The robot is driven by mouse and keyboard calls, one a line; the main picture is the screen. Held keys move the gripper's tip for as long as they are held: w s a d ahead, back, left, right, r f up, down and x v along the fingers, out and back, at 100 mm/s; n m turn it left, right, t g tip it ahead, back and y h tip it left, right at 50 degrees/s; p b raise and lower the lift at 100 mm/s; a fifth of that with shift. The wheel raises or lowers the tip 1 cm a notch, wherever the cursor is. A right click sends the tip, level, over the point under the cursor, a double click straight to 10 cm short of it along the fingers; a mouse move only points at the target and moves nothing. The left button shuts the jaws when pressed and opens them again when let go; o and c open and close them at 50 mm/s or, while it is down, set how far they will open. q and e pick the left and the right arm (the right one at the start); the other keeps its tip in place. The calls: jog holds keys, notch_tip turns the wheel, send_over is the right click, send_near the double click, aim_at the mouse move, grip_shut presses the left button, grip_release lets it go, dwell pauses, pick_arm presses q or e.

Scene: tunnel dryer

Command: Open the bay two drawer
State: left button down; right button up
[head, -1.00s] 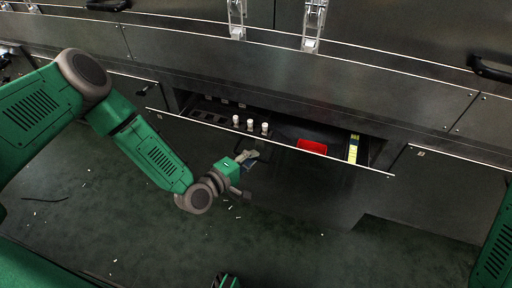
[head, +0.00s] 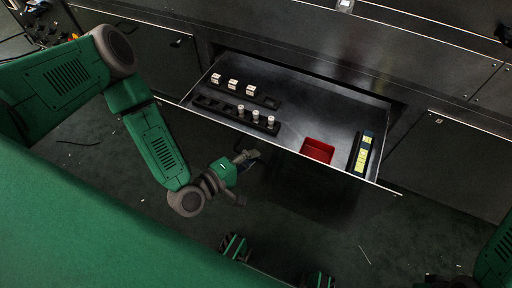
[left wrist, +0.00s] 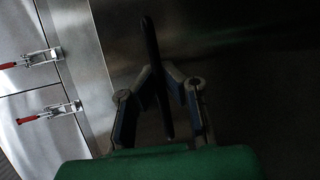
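The drawer (head: 290,108) in the head view is pulled well out of the cabinet, its inside exposed. Its front is seen from above as a thin pale edge. My left gripper (head: 247,158) is at the outside of the drawer front, near its middle. In the left wrist view, the dark bar handle (left wrist: 154,50) runs between the fingertips of my left gripper (left wrist: 160,76), which close in on it from both sides. Finger contact is dim but looks closed on the bar. Part of my right arm shows at the right edge of the head view; its gripper is not visible.
The drawer holds white-capped vials (head: 255,115) and white blocks (head: 232,84) in black racks, a red tray (head: 317,150) and a yellow-marked strip (head: 363,155). Closed panels flank it. The left wrist view shows red-tipped latches (left wrist: 45,57). Dark floor lies in front.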

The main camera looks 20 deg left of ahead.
pick_arm(q)
jog(key=shift+s+f, duration=0.2)
jog(key=c, duration=1.6)
grip_release()
jog(key=shift+c, duration=0.2)
jog(key=shift+w+r, duration=0.1)
jog(key=v, duration=1.2)
jog(key=shift+a, duration=0.1)
